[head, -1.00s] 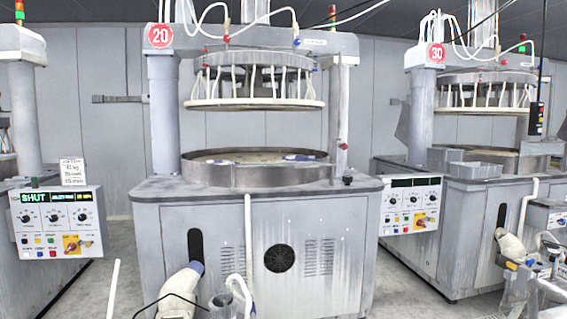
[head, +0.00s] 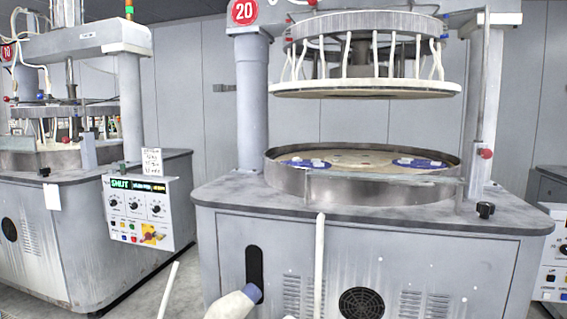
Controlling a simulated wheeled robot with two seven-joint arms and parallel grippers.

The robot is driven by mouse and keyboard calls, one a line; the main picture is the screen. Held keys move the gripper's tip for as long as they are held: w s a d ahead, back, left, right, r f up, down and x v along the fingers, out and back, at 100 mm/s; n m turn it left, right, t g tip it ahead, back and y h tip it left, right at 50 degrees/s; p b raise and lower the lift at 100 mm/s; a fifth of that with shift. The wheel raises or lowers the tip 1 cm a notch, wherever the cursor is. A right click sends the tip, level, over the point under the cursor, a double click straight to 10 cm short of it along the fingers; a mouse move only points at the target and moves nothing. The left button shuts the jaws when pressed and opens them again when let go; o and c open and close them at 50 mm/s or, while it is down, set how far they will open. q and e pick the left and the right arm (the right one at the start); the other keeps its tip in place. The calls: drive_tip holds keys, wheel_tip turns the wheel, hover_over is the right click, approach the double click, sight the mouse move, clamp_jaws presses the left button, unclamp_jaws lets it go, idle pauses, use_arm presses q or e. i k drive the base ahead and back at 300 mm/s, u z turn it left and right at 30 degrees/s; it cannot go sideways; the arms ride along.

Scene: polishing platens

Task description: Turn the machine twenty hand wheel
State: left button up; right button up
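Machine twenty (head: 225,225) stands ahead, marked by a round red sign reading 20 (head: 243,11) on its left column. A steel-rimmed round basin (head: 365,188) sits on its grey top, with a pale platen (head: 360,162) and blue-and-white pieces inside. An upper plate (head: 365,89) with several white hoses hangs above it, apart from the platen. A small black knob (head: 485,210) stands on the right front of the top; I cannot tell whether it is the hand wheel. A red knob (head: 485,153) is on the right post. Neither of my grippers is in view.
A control panel (head: 140,212) showing SHUT stands to the left, before a neighbouring machine (head: 75,235). A white hose with a blue collar (head: 235,302) leaves the front slot. A white upright pipe (head: 320,265) stands before the cabinet. Floor shows between the machines.

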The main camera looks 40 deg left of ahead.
sight(484, 208)
drive_tip(key=u, duration=0.7)
drive_tip(key=i, duration=0.95)
drive_tip(key=u, duration=0.7)
drive_tip(key=k, duration=0.5)
drive_tip(key=z, duration=1.35)
drive_tip(key=i, duration=1.15)
drive_tip(key=u, duration=1.25)
